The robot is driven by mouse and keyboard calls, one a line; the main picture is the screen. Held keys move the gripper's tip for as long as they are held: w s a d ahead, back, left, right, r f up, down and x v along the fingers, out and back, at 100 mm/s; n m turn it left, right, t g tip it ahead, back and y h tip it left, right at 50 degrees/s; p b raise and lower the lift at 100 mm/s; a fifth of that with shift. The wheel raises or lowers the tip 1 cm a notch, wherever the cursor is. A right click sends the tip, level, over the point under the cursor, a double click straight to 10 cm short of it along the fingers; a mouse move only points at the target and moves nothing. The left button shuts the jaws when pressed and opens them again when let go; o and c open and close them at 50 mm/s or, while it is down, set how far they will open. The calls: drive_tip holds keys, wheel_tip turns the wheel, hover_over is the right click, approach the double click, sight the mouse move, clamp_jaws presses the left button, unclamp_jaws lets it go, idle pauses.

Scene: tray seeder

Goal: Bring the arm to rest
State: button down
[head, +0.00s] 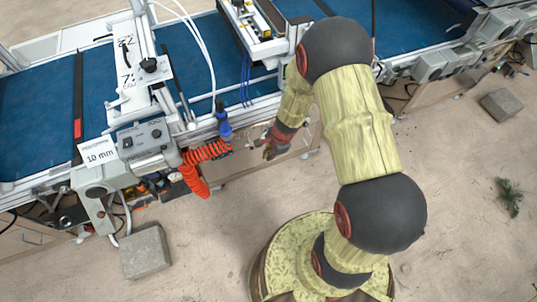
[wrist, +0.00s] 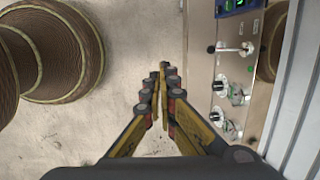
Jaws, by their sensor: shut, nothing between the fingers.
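My gripper (wrist: 160,80) is shut and empty in the wrist view, its yellow and black fingers meeting at the tips. It points down over sandy floor, between my round base on the left and a machine panel (wrist: 228,90) on the right. In the head view my gripper (head: 268,152) is small and partly hidden in shadow beside the machine's front edge. My arm bends from the base up toward the machine and back down to the gripper.
The tray seeder with its blue belt (head: 40,105) runs across the top. An orange coiled hose (head: 207,152) hangs left of my gripper. Concrete blocks lie on the floor at lower left (head: 145,252) and right (head: 501,105). The floor at lower right is mostly clear, with a small plant (head: 509,196).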

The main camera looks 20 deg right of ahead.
idle(0.4)
drive_tip(key=s+a+r+n+g+y, duration=0.2)
drive_tip(key=s+a+r+n, duration=0.25)
drive_tip(key=s+n, duration=0.2)
drive_tip(key=s+r+n+t+h, duration=0.1)
drive_tip(key=s+r+n+t, duration=0.1)
drive_tip(key=r, duration=1.1)
drive_tip(key=s+d+r+n+t+h, duration=0.1)
drive_tip(key=s+r+n, duration=0.4)
drive_tip(key=r, duration=0.8)
drive_tip(key=s+d+r+n+t+h, duration=0.1)
drive_tip(key=s+r+n, duration=0.3)
drive_tip(key=r, duration=0.9)
drive_tip(key=shift+s+r+t+h, duration=0.15)
drive_tip(key=shift+s+t+h, duration=0.2)
drive_tip(key=shift+t, duration=0.55)
drive_tip(key=c, duration=2.5)
unclamp_jaws()
drive_tip(key=shift+w, duration=0.1)
drive_tip(key=shift+c, duration=0.2)
